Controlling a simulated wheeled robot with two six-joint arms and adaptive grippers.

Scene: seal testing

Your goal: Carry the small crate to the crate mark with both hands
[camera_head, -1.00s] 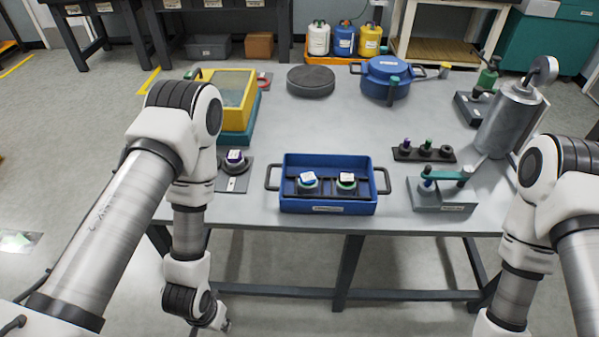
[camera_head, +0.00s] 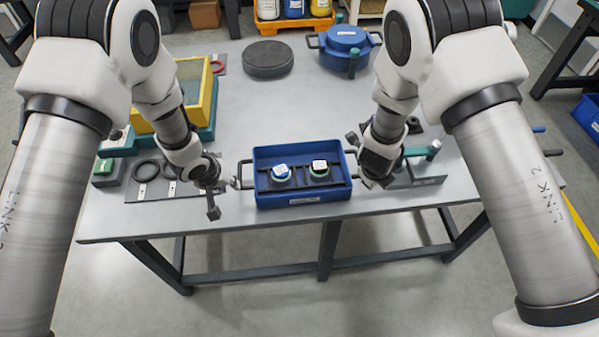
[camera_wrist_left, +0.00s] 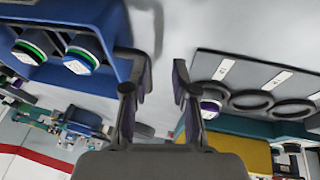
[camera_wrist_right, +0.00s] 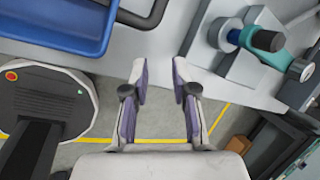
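The small blue crate (camera_head: 275,200) stands on the grey table near its front edge, with a dark handle at each end. It holds two round pieces (camera_head: 320,168) with white tops and green bands. My left gripper (camera_head: 213,192) is open beside the crate's left handle (camera_head: 240,178). In the left wrist view its fingers (camera_wrist_left: 155,82) are apart and empty, with the handle (camera_wrist_left: 147,25) ahead. My right gripper (camera_head: 358,142) is near the right end. In the right wrist view its fingers (camera_wrist_right: 159,72) are open and empty, short of the handle (camera_wrist_right: 145,15). I cannot make out the crate mark.
A plate with dark rings (camera_head: 150,190) lies left of the crate. A yellow-framed box (camera_head: 205,95) is behind it. A fixture with a teal handle (camera_head: 420,152) stands close to my right gripper. A dark disc (camera_head: 267,58) and a blue pot (camera_head: 345,45) are at the back. The table behind the crate is clear.

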